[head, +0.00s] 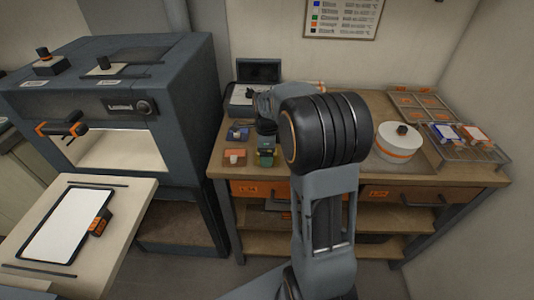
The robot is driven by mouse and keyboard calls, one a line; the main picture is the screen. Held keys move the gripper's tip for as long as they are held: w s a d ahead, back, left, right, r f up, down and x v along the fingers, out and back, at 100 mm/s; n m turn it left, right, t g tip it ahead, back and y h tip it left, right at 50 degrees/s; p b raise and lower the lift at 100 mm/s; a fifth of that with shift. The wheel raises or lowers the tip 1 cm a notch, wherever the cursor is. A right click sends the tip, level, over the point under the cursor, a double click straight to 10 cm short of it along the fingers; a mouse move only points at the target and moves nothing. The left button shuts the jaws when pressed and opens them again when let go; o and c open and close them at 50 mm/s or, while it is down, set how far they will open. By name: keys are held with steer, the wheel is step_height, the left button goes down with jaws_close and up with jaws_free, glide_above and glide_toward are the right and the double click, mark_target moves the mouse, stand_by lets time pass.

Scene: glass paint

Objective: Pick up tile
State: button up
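Several pieces could be the tile, and I cannot tell which one is meant. A flat white panel with a dark edge (66,226) lies on the pale bench at the left. A blue-and-white piece (445,133) and an orange-and-white piece (474,134) rest on a wire rack at the right of the wooden table. My arm reaches over the table's middle. The end of my gripper (266,127) seems to point down near a dark green block (265,151). My own arm partly hides it, so its fingers and anything between them are not clear.
A white round pot (398,141) stands right of my arm. A grey kiln (120,110) with a lit opening stands left. An orange-and-black handle (101,222) lies beside the white panel.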

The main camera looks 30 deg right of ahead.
steer(key=shift+r, duration=0.45)
steer(key=s+d+r+p, duration=0.1)
steer(key=s+r+p, duration=0.1)
steer(key=s+r, duration=1.2)
steer(key=shift+d+r, duration=0.15)
steer(key=shift+r, duration=0.25)
